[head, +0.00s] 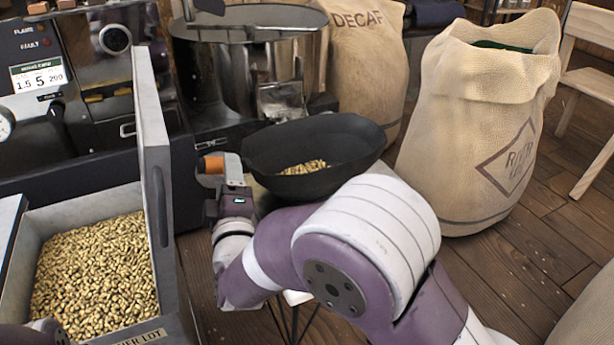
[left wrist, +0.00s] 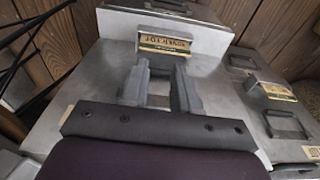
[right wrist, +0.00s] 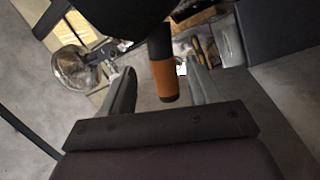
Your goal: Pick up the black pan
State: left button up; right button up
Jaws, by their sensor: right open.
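The black pan (head: 352,135) is a wide dark bowl at the centre of the head view, holding some beans. Its handle ends in an orange-brown grip (head: 212,164). My right gripper (head: 226,185) is open at the handle. In the right wrist view, the orange-brown grip (right wrist: 163,80) shows between the spread fingers of my right gripper (right wrist: 160,72), with a gap on each side. The pan body is the dark shape (right wrist: 120,14) at the top there. My left gripper (left wrist: 160,68) has its fingers apart below a yellow label; whether it holds anything there is unclear.
An open bin (head: 172,300) of beans stands at lower left, its raised metal panel (head: 152,130) close to my right gripper. The roaster drum (head: 215,75) is behind the pan. A DECAF sack (head: 365,70) and a large sack (head: 470,130) stand to the right. Wooden floor shows at right.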

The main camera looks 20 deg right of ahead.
jog(key=x, duration=0.1)
jog(key=b+x, duration=0.1)
jog(key=x, duration=0.2)
jog(key=shift+f+b, duration=0.4)
jog(key=shift+r, duration=0.15)
grip_shut()
pick_arm(q)
notch_tip(320, 180, down, 3)
jog(key=shift+r, duration=0.1)
